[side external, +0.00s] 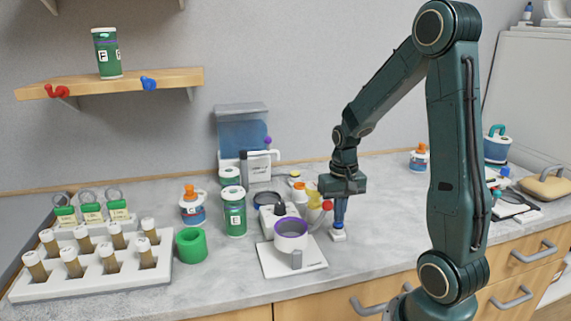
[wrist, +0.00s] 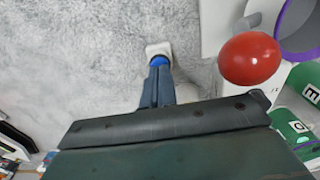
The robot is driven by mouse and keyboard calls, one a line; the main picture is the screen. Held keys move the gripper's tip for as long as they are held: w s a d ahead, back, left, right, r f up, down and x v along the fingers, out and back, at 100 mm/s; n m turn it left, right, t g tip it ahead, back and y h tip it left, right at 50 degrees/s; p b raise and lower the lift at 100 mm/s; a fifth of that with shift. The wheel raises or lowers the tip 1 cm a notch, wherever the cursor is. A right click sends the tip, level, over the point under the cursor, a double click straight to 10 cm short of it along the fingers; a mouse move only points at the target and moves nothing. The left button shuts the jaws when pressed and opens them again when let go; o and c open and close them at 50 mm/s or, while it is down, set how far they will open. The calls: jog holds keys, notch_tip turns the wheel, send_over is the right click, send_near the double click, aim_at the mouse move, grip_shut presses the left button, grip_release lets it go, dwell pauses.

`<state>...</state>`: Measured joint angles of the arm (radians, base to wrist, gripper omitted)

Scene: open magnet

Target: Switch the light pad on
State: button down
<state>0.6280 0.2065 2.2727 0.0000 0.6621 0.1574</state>
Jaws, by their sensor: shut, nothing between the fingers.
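A flat white square plate (side external: 277,261), which looks like the light pad, lies on the counter under a purple-rimmed cup (side external: 291,236). I cannot tell whether it is lit. My gripper (side external: 339,228) points straight down to the right of the plate, its slim blue fingers shut and empty. A small white block (side external: 338,236) is right at the fingertips, low over or on the counter. In the wrist view the block (wrist: 158,50) shows just beyond the fingers (wrist: 158,70); I cannot tell whether they touch it.
A red ball (wrist: 250,58) is close beside my gripper, also seen in the side view (side external: 327,206). Green-labelled jars (side external: 234,211), a green ring (side external: 191,245) and a white vial rack (side external: 92,279) stand to the left. The counter in front of my gripper is clear.

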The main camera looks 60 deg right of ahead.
jog(key=shift+f, duration=0.45)
dwell(0.3)
jog(key=shift+r, duration=3.55)
jog(key=s+a+r+n+t, duration=0.2)
jog(key=s+a+r+n, duration=0.2)
jog(key=a, duration=0.5)
jog(key=s+a+r+n+t, duration=0.3)
jog(key=s+a+r+n, duration=0.1)
jog(key=a, duration=0.5)
jog(key=shift+a+r+n+t, duration=0.35)
jog(key=shift+r+n, duration=0.15)
jog(key=shift+r, duration=0.4)
